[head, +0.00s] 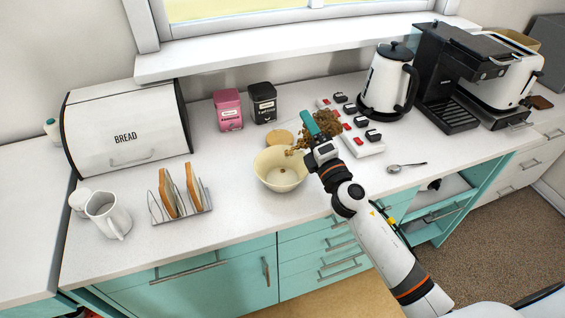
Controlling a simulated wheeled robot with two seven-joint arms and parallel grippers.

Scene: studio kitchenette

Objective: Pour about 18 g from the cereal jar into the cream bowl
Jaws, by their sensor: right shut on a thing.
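The cream bowl (281,181) stands upright on the white counter, with a small brown spot at its bottom. My right gripper (313,134) is above and just right of the bowl, shut on the cereal jar (329,122). The jar looks clear and tilted, its walls hard to make out, with a mass of brown cereal showing behind the teal finger. Some brown pieces (293,151) show at the jar's lower left, over the bowl's far right rim. The gripper hides part of the jar. My left gripper is not in view.
A round tan lid (281,138) lies behind the bowl. A toast rack (181,203), white jug (108,214) and bread bin (127,127) stand left. Pink (228,110) and black (263,103) tins are behind. A power strip (362,146), kettle (388,82) and spoon (406,166) are right.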

